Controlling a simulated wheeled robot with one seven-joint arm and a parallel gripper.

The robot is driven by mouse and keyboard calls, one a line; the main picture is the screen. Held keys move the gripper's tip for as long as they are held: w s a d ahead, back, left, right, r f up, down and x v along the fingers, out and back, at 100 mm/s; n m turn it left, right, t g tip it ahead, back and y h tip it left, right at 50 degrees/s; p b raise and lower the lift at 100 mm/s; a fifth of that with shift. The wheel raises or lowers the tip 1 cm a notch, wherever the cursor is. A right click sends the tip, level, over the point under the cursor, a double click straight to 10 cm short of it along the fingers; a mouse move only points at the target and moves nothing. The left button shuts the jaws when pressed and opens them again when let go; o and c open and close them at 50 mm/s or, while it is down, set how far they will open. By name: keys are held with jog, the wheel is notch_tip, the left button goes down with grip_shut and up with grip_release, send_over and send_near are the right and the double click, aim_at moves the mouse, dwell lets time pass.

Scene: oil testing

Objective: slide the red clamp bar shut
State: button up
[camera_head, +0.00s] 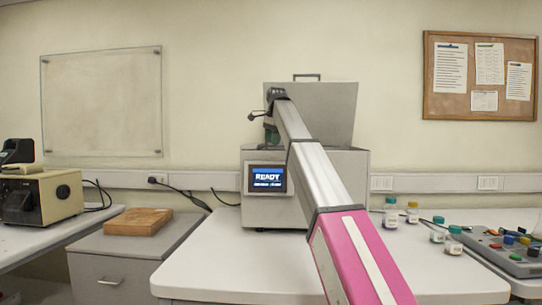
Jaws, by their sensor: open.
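The oil tester (352,190) is a grey box on the white table, with its grey lid (330,105) raised at the back. Its small front screen (267,179) reads READY. I cannot make out the red clamp bar; my arm crosses in front of the tester's right side and top and may hide it. My gripper (258,117) is at the far end of my arm, small and dark, in front of the left part of the raised lid and above the screen. It is open, and I see nothing held in it. Whether it touches the tester cannot be told.
Several small capped bottles (412,213) stand on the table right of the tester, near a grey panel with coloured knobs (505,250). A wooden block (138,221) lies on the cabinet at left. A beige instrument (40,196) stands farther left. The table left of my arm is clear.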

jog(key=f, duration=0.4)
jog(key=w+f, duration=0.1)
jog(key=f, duration=0.1)
jog(key=shift+a+f, duration=0.35)
grip_shut()
jog(key=w, duration=0.2)
jog(key=shift+w, duration=0.4)
grip_release()
jog(key=shift+r, duration=0.1)
